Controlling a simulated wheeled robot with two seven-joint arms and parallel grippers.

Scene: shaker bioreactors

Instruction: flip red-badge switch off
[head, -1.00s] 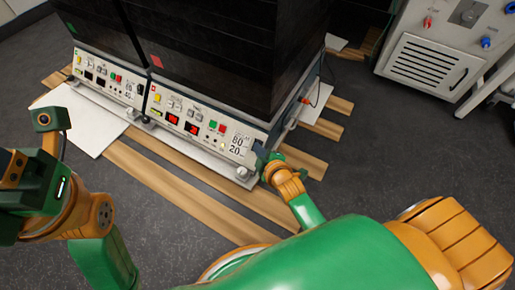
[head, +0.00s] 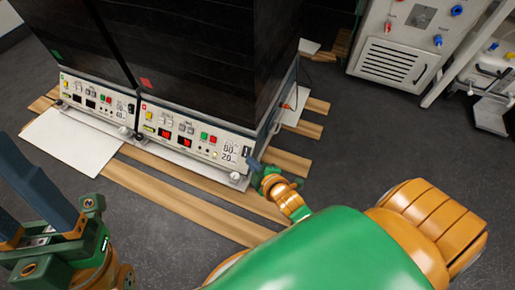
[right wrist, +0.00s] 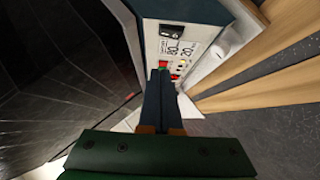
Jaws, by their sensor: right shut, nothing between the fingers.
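The red-badge shaker is the right black unit, with a red square badge (head: 145,83) low on its dark housing. Its white control panel (head: 190,132) has lit red displays. A black switch (head: 247,151) is at the panel's right end; in the right wrist view this rocker switch (right wrist: 172,30) shows beyond the fingertips. I cannot tell which way it is tipped. My right gripper (head: 254,163) is shut and empty, just beside the panel's right end; its fingers (right wrist: 160,75) point at the panel, apart from the switch in the wrist view. My left gripper (head: 12,190) is open at the left edge, partly cut off.
A left shaker with a green badge (head: 55,54) adjoins the right one. Wooden slats (head: 190,190) and a white sheet (head: 72,142) lie on the dark floor in front. A white cabinet with a vent (head: 392,62) stands at the back right. Floor to the right is clear.

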